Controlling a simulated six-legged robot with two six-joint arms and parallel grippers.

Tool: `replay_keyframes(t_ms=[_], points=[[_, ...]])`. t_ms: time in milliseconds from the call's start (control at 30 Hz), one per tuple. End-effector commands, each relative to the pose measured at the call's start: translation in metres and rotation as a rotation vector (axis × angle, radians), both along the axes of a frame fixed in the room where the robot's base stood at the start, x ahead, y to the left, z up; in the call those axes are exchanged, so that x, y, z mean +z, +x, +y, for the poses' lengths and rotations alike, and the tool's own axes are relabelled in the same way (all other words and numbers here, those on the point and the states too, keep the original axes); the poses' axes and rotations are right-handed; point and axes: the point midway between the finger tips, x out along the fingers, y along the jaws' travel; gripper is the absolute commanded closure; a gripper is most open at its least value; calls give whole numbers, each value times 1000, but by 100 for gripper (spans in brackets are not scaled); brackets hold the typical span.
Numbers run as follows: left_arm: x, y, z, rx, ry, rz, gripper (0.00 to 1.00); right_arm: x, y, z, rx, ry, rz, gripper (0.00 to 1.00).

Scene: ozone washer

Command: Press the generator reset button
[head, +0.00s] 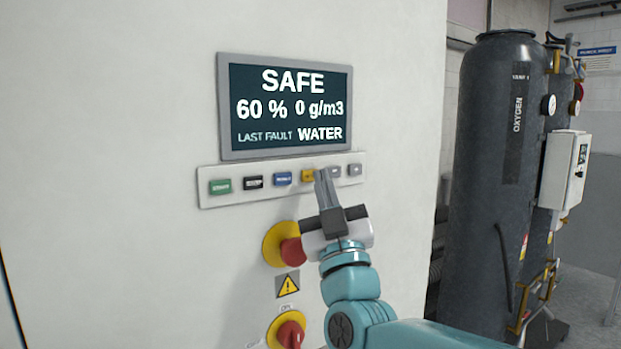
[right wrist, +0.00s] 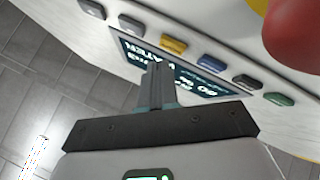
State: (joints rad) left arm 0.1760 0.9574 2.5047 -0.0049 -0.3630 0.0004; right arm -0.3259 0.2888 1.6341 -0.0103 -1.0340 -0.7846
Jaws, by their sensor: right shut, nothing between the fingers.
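A button strip (head: 205,196) on the pale cabinet carries a green button (head: 220,186), a black one (head: 253,182), a blue one (head: 282,178), a yellow one (head: 307,176) and two grey ones, the nearer (head: 336,171) partly behind my fingers. The labels are too small to read, so I cannot tell which is reset. My right gripper (head: 321,172) is shut and empty, its tips by the yellow button and the first grey one. In the right wrist view the fingertips (right wrist: 158,66) lie just below the yellow button (right wrist: 173,45); contact is unclear. My left gripper is out of view.
The display (head: 284,106) above reads SAFE, 60 %, 0 g/m3, LAST FAULT WATER. A red emergency knob (head: 289,251) on yellow sits below the strip beside my right wrist, with a red rotary switch (head: 290,334) lower. A dark oxygen tank (head: 488,180) stands at the right.

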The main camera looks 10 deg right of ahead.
Motion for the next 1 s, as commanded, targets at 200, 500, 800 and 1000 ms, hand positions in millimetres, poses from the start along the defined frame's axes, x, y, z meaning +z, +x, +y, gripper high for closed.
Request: replay_keyframes(t_ms=[200, 500, 800, 1000], points=[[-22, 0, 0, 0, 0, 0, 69, -4, -20, -7, -1, 1, -3, 100], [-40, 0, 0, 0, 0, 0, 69, -2, -44, -16, -1, 1, -3, 100], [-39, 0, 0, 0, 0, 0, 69, 0, -46, -17, 0, 0, 0, 100], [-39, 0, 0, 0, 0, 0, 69, 0, -46, -17, 0, 0, 0, 100]])
